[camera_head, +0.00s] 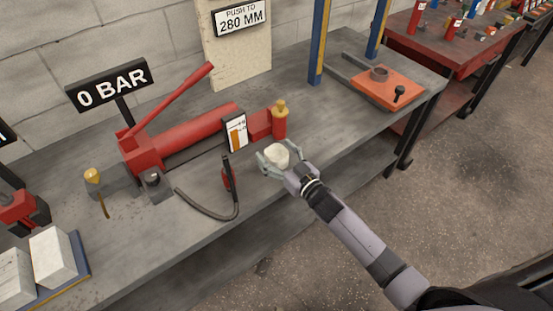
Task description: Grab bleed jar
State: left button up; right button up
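A small pale, cream-white jar (277,155), which looks like the bleed jar, is near the front edge of the grey bench (330,125). My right gripper (279,161) reaches in from the lower right, with its grey fingers on either side of the jar. Whether the fingers press on the jar, and whether it rests on the bench or is lifted, I cannot tell. My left gripper is not in view.
Behind the jar stand a red hand pump (195,130), a red cylinder with a brass top (280,120) and a small gauge card (235,133). A black hose (210,212) lies to the left. An orange plate (388,88) sits at the bench's right end.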

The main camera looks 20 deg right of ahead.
jog(key=c, duration=1.3)
jog(key=shift+o, duration=0.2)
